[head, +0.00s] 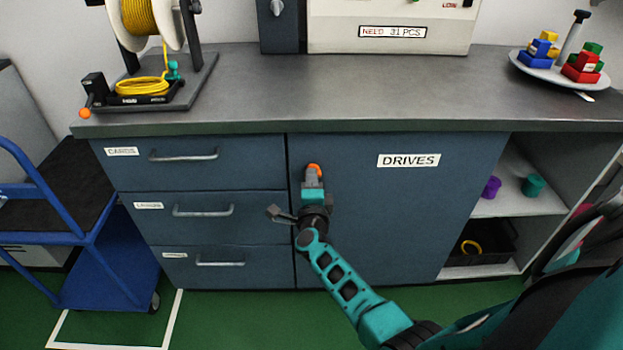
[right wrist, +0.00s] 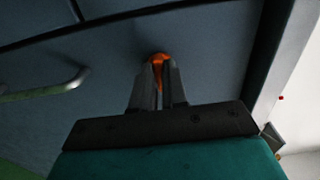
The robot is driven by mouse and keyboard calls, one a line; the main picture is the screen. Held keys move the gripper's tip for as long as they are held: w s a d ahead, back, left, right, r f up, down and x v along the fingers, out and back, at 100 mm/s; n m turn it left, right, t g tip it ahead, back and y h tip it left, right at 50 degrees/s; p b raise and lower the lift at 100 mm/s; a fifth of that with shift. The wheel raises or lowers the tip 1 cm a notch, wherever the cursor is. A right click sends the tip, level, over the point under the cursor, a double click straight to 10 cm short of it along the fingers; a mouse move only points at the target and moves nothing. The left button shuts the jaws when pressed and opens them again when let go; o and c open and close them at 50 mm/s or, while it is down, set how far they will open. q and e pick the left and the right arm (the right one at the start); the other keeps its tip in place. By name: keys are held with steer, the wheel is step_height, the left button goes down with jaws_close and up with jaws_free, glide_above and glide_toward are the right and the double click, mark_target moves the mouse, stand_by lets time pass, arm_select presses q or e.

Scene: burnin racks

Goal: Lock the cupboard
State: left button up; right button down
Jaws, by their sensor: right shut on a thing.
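The cupboard door (head: 400,215) is a dark blue panel labelled DRIVES, and it sits flush in the front of the workbench. An orange key or knob (head: 314,168) is at the door's upper left. My right gripper (head: 313,176) is shut on this orange piece. In the right wrist view the orange piece (right wrist: 158,60) shows between and beyond the fingertips (right wrist: 158,80). The gripper hides most of it, and I cannot tell how it is turned. My left gripper is not in view.
Drawers with bar handles (head: 203,211) stand left of the door. Open shelves (head: 520,190) with purple and teal pieces are at the right. A blue trolley (head: 100,250) stands at the far left. The worktop (head: 350,90) overhangs the door. Green floor lies in front.

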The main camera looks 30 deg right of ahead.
stand_by(0.4)
steer(key=c, duration=1.2)
jaws_free()
steer(key=shift+o, duration=0.2)
